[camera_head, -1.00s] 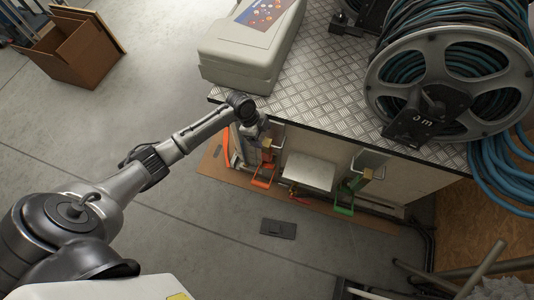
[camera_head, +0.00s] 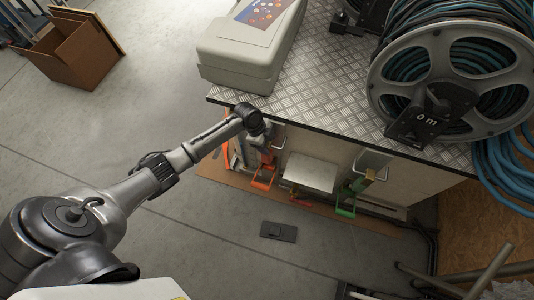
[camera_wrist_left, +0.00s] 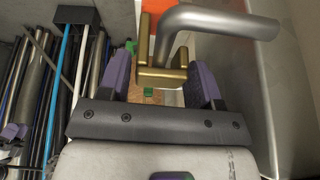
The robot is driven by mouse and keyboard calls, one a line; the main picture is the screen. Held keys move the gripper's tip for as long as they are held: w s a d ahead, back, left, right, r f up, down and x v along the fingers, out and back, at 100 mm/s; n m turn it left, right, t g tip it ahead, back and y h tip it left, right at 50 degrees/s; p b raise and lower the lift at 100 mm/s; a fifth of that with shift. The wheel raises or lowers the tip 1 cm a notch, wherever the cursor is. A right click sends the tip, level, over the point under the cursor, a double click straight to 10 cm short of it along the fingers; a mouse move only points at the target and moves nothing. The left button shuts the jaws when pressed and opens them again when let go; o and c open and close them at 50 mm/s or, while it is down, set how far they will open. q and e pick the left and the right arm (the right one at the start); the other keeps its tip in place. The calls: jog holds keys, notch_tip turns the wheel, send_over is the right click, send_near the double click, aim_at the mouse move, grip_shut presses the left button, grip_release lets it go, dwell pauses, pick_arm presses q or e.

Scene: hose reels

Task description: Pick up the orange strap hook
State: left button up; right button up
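The orange strap hook (camera_head: 263,178) hangs low on the front of the metal-topped cabinet in the head view. My left gripper (camera_head: 266,150) points down just above it and partly hides it. In the left wrist view, the purple fingers of this gripper (camera_wrist_left: 162,78) stand apart. A brass-coloured bracket (camera_wrist_left: 162,76) and a thick grey bent bar (camera_wrist_left: 215,22) show between and beyond them, with an orange strip (camera_wrist_left: 155,25) behind. I cannot tell whether the fingers touch anything. My right gripper is in neither view.
A green strap hook (camera_head: 346,200) hangs to the right, past a pale box (camera_head: 311,173). The cabinet's chequered top (camera_head: 325,90) overhangs them and bears a grey case (camera_head: 250,50) and a hose reel (camera_head: 450,85).

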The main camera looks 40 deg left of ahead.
pick_arm(q)
jog(key=c, duration=1)
grip_shut()
jog(key=shift+r, duration=0.15)
